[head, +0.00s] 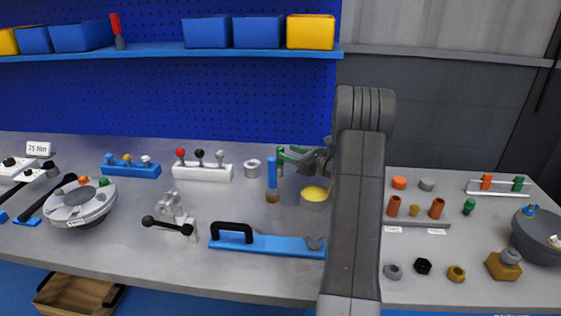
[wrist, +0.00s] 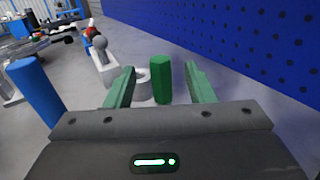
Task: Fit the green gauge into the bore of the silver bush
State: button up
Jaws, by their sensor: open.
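The green gauge (wrist: 160,80) is an upright green cylinder between my gripper's two green fingers in the wrist view, with a gap on each side. In the head view the gauge (head: 280,166) shows as a narrow green upright bar. My gripper (head: 289,153) is open and reaches in from the right; it also shows in the wrist view (wrist: 158,70). The silver bush (head: 253,168) is a short grey ring on the bench, left of the gauge. In the wrist view the bush (wrist: 143,88) is beyond the gauge, partly hidden by it and the left finger. Its bore is hard to see.
A blue-handled upright piece (head: 271,173) stands close in front of the gauge. A yellow-topped grey cup (head: 315,198) sits beneath my gripper. A white knobbed block (head: 202,173) lies left of the bush. The blue pegboard (wrist: 255,50) rises along the back.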

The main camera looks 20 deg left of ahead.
aim_at(280, 147)
jog(key=p+x, duration=0.1)
jog(key=x, duration=0.3)
jog(key=shift+w+a, duration=0.1)
jog(key=shift+a, duration=0.3)
jog(key=c, duration=0.9)
grip_shut()
jog(key=shift+r, duration=0.1)
